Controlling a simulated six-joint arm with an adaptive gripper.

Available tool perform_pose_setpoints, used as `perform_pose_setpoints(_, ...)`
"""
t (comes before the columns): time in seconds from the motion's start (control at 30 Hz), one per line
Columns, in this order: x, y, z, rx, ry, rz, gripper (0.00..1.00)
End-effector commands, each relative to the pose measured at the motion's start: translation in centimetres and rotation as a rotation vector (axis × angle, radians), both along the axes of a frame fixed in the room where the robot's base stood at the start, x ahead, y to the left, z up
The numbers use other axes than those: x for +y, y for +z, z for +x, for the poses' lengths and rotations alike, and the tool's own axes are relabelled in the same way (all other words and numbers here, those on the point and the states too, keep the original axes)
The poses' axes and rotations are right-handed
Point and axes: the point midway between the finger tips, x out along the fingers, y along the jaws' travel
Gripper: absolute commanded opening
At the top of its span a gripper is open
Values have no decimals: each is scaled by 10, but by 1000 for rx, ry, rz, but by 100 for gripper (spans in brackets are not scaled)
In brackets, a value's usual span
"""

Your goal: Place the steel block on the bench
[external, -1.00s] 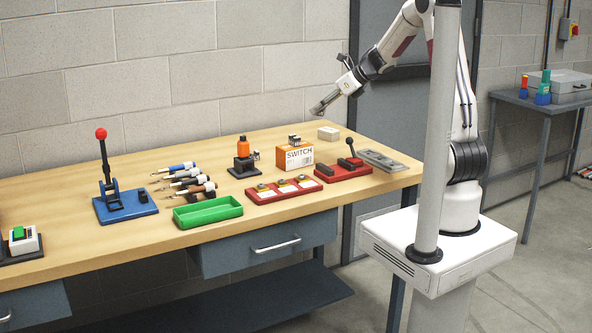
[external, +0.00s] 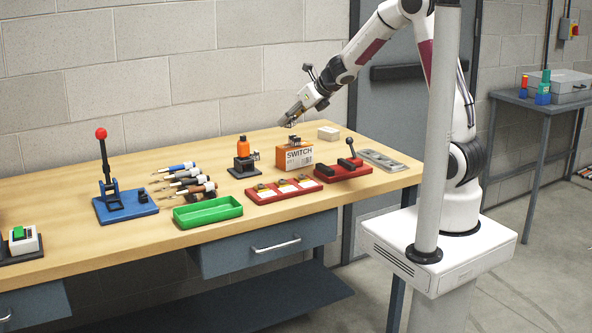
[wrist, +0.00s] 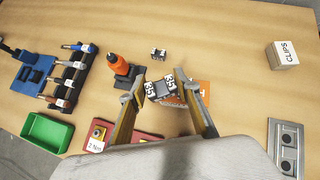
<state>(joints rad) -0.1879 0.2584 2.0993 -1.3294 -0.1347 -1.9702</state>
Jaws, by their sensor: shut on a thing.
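The block is held above the bench, in front of the orange box (wrist: 201,90) in this view. In the external view the block is too small to make out clearly at the fingertips.
A small dark part (wrist: 158,54) lies near the orange bottle (wrist: 115,64). The CLIPS box (wrist: 283,55) stands at the back right. A green tray (external: 208,213), red trays (external: 262,201) and hand tools (external: 185,180) crowd the front. Bare bench lies toward the wall.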

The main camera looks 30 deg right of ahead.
Motion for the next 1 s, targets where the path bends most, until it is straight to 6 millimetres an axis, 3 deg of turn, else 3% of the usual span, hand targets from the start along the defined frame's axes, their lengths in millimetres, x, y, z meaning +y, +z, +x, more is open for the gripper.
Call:
perform_pose_setpoints(0.53,139,-7,17,-7,67,1,0)
perform_pose_setpoints(1.0,267,-20,-6,-4,122,7,0)
